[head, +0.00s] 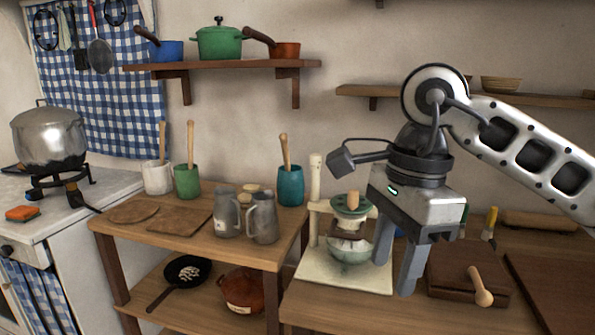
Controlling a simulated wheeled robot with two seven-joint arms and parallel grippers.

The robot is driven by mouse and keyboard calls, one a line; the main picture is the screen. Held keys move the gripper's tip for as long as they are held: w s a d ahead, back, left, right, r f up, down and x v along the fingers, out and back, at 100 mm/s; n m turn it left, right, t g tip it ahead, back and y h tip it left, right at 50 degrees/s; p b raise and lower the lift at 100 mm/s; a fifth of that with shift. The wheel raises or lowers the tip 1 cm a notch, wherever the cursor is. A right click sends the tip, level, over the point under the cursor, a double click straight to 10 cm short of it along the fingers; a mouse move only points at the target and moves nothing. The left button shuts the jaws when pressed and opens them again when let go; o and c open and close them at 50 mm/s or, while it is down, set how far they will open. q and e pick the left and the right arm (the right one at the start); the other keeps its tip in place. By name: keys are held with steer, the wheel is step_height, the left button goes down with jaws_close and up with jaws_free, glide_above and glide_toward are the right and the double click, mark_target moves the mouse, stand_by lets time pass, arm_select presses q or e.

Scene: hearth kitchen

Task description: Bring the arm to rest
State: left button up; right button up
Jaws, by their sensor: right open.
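My right arm (530,150) comes in from the right edge, and its gripper (395,272) hangs pointing down over the table on the right. The two grey fingers are apart, with nothing held between them. I cannot tell whether the fingers touch anything. My left gripper is not in view.
A dark wooden block (455,270) with a wooden spoon (481,290) lies right of the gripper. Grey metal jugs (264,220) and utensil pots (290,187) stand on the left table. Shelves (215,65) hang behind. A large pot (50,140) sits on the stove at left.

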steer(key=s+a+f+m+g+y, duration=0.1)
steer(key=s+a+m+g+y, duration=0.1)
steer(key=s+a+g+y, duration=0.4)
steer(key=s+a+f+m+g+y, duration=0.2)
steer(key=a+y, duration=0.6)
steer(key=a, duration=0.2)
steer(key=w+d+f+m+t+y, duration=0.1)
steer(key=w+d+m+t+y, duration=0.2)
steer(key=m+t, duration=0.85)
steer(key=w+d+f+m+t+y, duration=0.1)
steer(key=w+m+t+y, duration=0.45)
steer(key=m, duration=0.85)
steer(key=w+d+f+m+t+h, duration=0.3)
steer(key=d+f+m+t+h, duration=0.3)
steer(key=f+m+t+h, duration=0.55)
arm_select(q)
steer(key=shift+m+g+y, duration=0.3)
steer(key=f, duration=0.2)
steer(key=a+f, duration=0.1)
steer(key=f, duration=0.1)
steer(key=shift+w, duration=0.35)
arm_select(e)
steer(key=s+d+f+m+g+h, duration=0.4)
steer(key=s+f+m+g, duration=0.1)
steer(key=f, duration=0.5)
steer(key=s+d+f+m+g+h, duration=0.5)
steer(key=s+f+m, duration=0.3)
steer(key=f, duration=0.3)
steer(key=shift+s+f, duration=0.2)
steer(key=shift+s, duration=0.25)
